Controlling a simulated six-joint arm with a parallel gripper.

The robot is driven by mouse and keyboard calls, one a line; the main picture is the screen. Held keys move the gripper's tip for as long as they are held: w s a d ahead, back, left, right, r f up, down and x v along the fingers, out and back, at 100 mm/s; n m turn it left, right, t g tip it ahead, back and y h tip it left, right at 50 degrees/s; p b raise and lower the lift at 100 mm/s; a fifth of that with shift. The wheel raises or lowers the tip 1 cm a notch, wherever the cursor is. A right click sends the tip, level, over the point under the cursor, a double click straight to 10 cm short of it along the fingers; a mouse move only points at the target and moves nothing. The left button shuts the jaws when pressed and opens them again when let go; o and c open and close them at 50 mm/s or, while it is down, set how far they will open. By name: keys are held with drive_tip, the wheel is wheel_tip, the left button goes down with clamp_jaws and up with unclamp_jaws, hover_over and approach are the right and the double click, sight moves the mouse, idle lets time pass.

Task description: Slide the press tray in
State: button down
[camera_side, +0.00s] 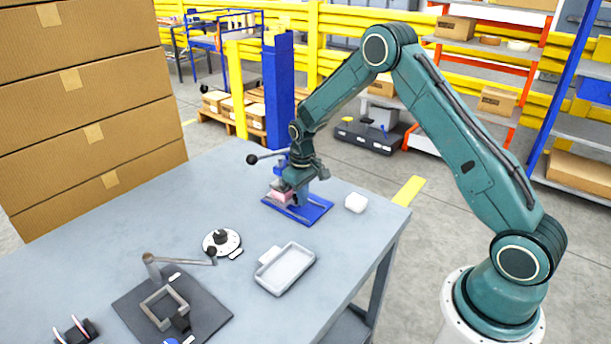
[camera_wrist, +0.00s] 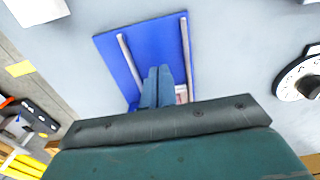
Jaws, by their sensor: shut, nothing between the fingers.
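A small blue press with a flat blue base (camera_side: 315,211) stands on the far part of the table. Its lever ends in a black knob (camera_side: 252,159). In the wrist view the base (camera_wrist: 160,35) carries two pale rails. A pinkish piece (camera_side: 280,198) sits low at the press, partly hidden by my gripper; a sliver of it (camera_wrist: 181,93) shows right of my fingers in the wrist view. I cannot tell whether it is the tray or something on it. My gripper (camera_wrist: 157,72) is shut and empty, pointing down over the base between the rails.
A white block (camera_side: 356,202) stands right of the press. A grey shallow tray (camera_side: 285,268), a round dial (camera_side: 221,243) and a dark plate with a clamp frame (camera_side: 200,310) lie nearer. Stacked cartons (camera_side: 85,110) stand at the left. Table around the press is mostly clear.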

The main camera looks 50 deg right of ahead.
drive_tip(key=shift+s, duration=0.15)
drive_tip(key=shift+r, duration=0.1)
wheel_tip(320, 180, up, 7)
idle(1.5)
